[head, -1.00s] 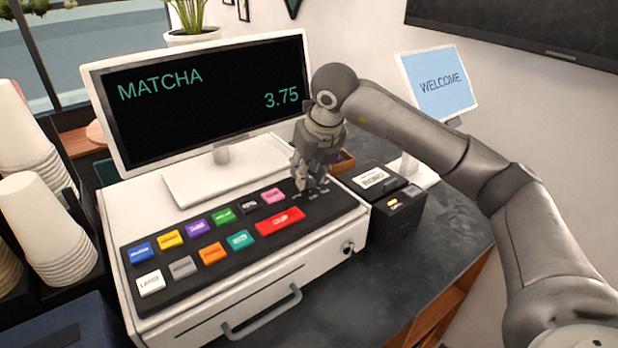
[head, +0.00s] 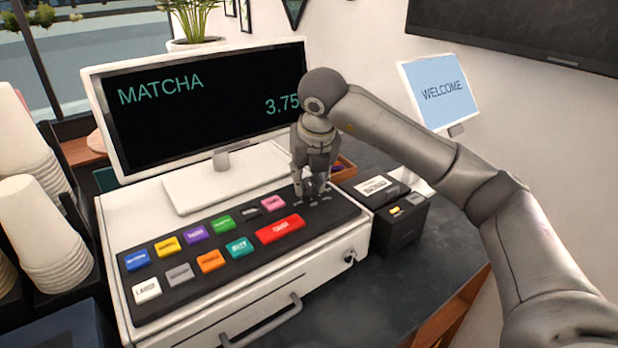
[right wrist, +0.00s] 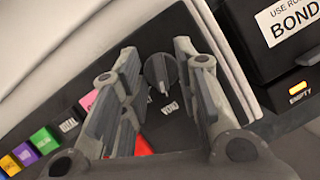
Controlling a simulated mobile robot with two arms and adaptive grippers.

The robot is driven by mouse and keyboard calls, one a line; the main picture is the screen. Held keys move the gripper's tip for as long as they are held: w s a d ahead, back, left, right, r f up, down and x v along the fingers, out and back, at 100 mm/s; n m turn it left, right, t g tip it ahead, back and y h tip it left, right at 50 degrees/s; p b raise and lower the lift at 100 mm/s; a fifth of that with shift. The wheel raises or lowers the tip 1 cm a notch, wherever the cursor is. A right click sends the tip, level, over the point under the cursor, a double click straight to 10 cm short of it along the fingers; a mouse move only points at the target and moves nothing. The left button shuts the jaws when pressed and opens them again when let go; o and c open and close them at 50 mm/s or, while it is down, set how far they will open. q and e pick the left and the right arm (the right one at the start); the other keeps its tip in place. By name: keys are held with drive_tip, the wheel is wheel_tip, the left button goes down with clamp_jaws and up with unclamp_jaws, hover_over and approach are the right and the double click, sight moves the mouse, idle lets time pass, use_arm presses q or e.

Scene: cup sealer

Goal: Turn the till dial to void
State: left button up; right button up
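The till dial (right wrist: 160,72) is a dark round knob with a raised grip bar and a pale pointer mark, seen in the right wrist view. The mark points down the picture, toward the printed VOID label (right wrist: 170,107). My right gripper (head: 312,197) is over the back right end of the till's black key panel. In the right wrist view its two fingers (right wrist: 158,68) stand open, one on each side of the dial, with visible gaps. The left finger hides part of the panel, so other dial labels cannot be read. In the head view the gripper hides the dial. My left gripper is not in view.
Coloured keys (head: 222,223) fill the panel left of the gripper. The till screen (head: 200,105) reading MATCHA 3.75 stands close behind. A black printer (head: 402,222) is just to the right. Paper cup stacks (head: 45,235) stand at far left.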

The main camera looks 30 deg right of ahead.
drive_tip(key=o, duration=0.4)
drive_tip(key=shift+r, duration=0.15)
drive_tip(key=v, duration=1.1)
drive_tip(key=shift+s+r, duration=0.25)
drive_tip(key=shift+r, duration=0.1)
drive_tip(key=shift+a, duration=0.1)
